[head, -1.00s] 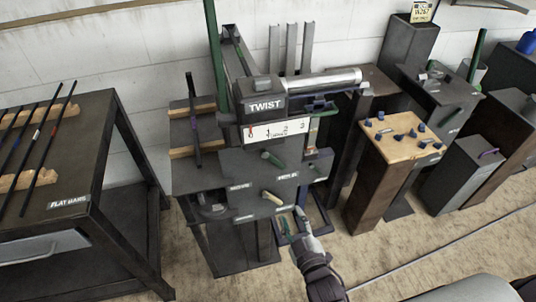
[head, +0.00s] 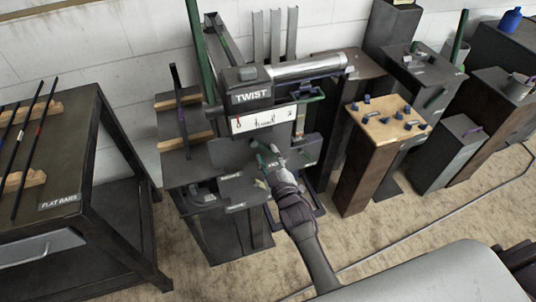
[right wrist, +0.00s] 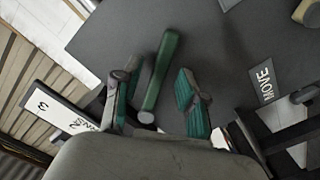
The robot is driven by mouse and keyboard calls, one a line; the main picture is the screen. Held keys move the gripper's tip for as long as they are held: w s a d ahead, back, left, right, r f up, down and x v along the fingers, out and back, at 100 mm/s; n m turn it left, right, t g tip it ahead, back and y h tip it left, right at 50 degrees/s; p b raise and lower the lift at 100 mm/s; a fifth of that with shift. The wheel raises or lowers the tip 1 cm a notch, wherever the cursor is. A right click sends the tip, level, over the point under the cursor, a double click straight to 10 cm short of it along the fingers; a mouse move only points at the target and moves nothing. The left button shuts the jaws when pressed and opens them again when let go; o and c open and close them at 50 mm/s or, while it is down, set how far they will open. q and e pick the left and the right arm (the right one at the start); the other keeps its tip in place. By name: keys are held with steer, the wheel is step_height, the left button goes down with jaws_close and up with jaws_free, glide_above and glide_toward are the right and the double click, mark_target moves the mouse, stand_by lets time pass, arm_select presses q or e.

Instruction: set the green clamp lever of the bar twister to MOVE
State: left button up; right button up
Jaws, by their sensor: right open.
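The bar twister (head: 250,97), marked TWIST, stands at the middle of the head view. Its green clamp lever (right wrist: 160,75) shows in the right wrist view as a green bar with a grey end, in front of a dark plate. In the head view the lever is mostly hidden by my right gripper (head: 268,157). In the right wrist view my right gripper (right wrist: 156,92) is open, with one green-padded finger on each side of the lever and gaps between. The MOVE label (right wrist: 264,83) is on the plate to the right. My left gripper is not in view.
A white scale (head: 262,119) is on the twister above my gripper. A pale lever (head: 262,184) sits just below it. The flat bars table (head: 88,150) stands left, and a wooden-topped stand (head: 388,120) with blue pieces stands right. Bare floor lies in front.

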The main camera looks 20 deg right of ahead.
steer(key=shift+w, duration=0.3)
jaws_close()
stand_by(0.4)
